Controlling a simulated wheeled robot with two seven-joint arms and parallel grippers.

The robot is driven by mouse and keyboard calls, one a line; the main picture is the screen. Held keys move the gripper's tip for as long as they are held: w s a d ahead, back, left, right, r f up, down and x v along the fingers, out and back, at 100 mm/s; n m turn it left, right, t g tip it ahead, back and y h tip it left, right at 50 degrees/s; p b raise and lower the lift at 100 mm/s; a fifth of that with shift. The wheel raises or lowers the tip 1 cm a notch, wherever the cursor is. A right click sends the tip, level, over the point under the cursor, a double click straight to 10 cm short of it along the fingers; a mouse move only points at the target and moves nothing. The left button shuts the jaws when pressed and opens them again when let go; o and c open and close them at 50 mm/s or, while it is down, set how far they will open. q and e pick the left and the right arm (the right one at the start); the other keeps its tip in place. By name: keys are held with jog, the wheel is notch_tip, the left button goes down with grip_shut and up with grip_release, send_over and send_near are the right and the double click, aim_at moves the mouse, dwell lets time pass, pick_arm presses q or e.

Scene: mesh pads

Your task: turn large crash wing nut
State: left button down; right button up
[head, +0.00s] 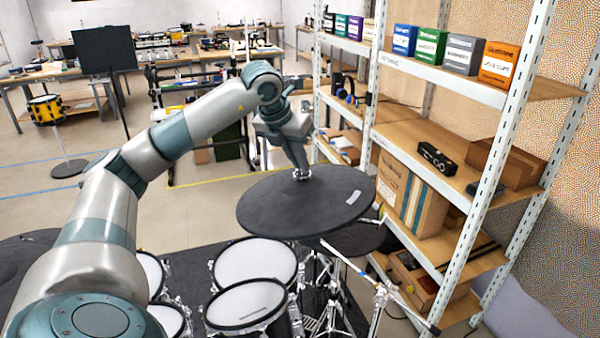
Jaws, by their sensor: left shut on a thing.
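The large crash (275,208) is a dark round cymbal pad on a stand in the middle of the head view, slightly tilted. The wing nut (302,175) shows as a small silvery piece on top of the pad, at its centre. My left gripper (301,168) reaches down from above and is shut on the wing nut, with its fingertips just over the pad. The fingers hide most of the nut. My right gripper is not in the head view.
White-headed drum pads (253,263) stand below the cymbal on a dark mat. A thin boom arm (375,282) crosses at the lower right. A metal shelf rack (432,180) with boxes stands close on the right. Workbenches are far behind, with open floor before them.

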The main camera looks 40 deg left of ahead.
pick_arm(q)
jog(key=m+h+b, duration=0.1)
jog(key=m, duration=0.2)
jog(key=shift+a+m+h+b, duration=0.15)
jog(key=shift+m+h+b, duration=0.15)
jog(key=shift+h+b, duration=0.1)
jog(key=shift+m+h, duration=0.4)
jog(key=shift+m, duration=0.5)
jog(key=m+h, duration=0.1)
jog(key=m, duration=0.1)
jog(key=shift+w+a+r+m, duration=0.1)
jog(key=shift+m, duration=0.3)
jog(key=m+g+h+p, duration=0.1)
jog(key=m, duration=0.2)
jog(key=shift+m, duration=0.4)
jog(key=m+g, duration=0.1)
jog(key=m+h+p, duration=0.1)
jog(key=m, duration=0.1)
jog(key=shift+w+a+m+g, duration=0.1)
jog(key=shift+w+m+g, duration=0.05)
jog(key=shift+m+g, duration=0.2)
jog(key=m+g+p, duration=0.1)
jog(key=m, duration=0.2)
jog(key=shift+w+m+g+h, duration=0.1)
jog(key=shift+m+g+h, duration=0.25)
jog(key=shift+h, duration=0.05)
jog(key=shift+m+g+p, duration=0.8)
jog(key=shift+m+p, duration=0.05)
jog(key=shift+m, duration=1.05)
